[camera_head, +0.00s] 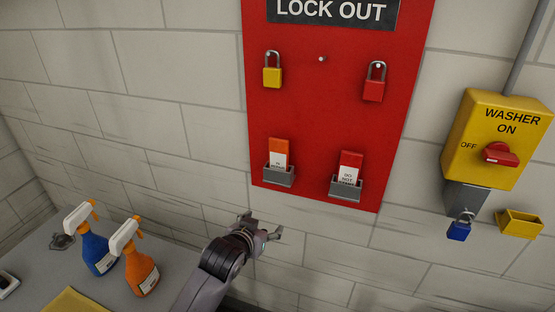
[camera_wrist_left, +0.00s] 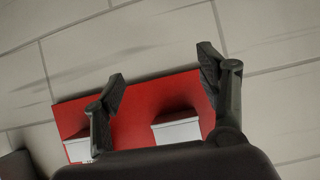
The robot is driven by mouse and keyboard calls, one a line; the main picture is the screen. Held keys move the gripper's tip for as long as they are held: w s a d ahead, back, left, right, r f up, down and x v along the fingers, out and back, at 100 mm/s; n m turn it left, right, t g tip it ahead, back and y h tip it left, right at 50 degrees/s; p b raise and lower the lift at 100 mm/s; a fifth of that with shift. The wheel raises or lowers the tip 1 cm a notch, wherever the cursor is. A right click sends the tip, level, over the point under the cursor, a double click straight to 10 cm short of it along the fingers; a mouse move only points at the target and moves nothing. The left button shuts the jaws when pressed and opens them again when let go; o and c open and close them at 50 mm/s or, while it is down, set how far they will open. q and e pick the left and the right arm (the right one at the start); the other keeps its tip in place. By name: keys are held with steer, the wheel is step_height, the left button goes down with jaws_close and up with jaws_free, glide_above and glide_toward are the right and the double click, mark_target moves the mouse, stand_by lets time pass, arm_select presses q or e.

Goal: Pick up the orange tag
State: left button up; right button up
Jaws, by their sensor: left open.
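The orange tag (camera_head: 279,152) stands upright in the left grey holder (camera_head: 279,177) on the red lockout board (camera_head: 322,115). Its top is orange and its lower part is white with print. In the left wrist view my open fingers (camera_wrist_left: 162,68) frame the red board's edge (camera_wrist_left: 150,95). Two pale holders show there, one between the fingers (camera_wrist_left: 177,130) and one partly behind a finger (camera_wrist_left: 78,148). I cannot make out the orange tag in that view. My right gripper is not in view.
A red tag (camera_head: 351,160) sits in the right holder (camera_head: 345,190). A yellow padlock (camera_head: 272,77) and a red padlock (camera_head: 373,90) hang above. A yellow washer switch box (camera_head: 490,140) is at right. Blue (camera_head: 97,252) and orange (camera_head: 141,271) spray bottles stand at lower left.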

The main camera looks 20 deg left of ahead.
arm_select(q)
step_height(320, 180, up, 14)
steer(key=s+t, duration=0.2)
steer(key=t, duration=0.2)
glide_toward(278, 145)
steer(key=w+p, duration=0.2)
steer(key=w, duration=0.1)
steer(key=w+f, duration=0.1)
steer(key=w, duration=0.1)
steer(key=shift+p, duration=0.4)
steer(key=shift+w+d+f+p, duration=0.15)
steer(key=shift+w+p, duration=0.45)
steer(key=shift+w, duration=0.6)
steer(key=shift+w+a+f+p, duration=0.15)
steer(key=shift+w+p, duration=0.4)
steer(key=shift+w, duration=0.65)
steer(key=shift+w+d+f, duration=0.1)
steer(key=shift+w+f, duration=0.1)
steer(key=shift+w, duration=0.15)
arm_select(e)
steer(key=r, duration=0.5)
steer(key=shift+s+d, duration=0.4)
arm_select(q)
steer(key=shift+c, duration=0.6)
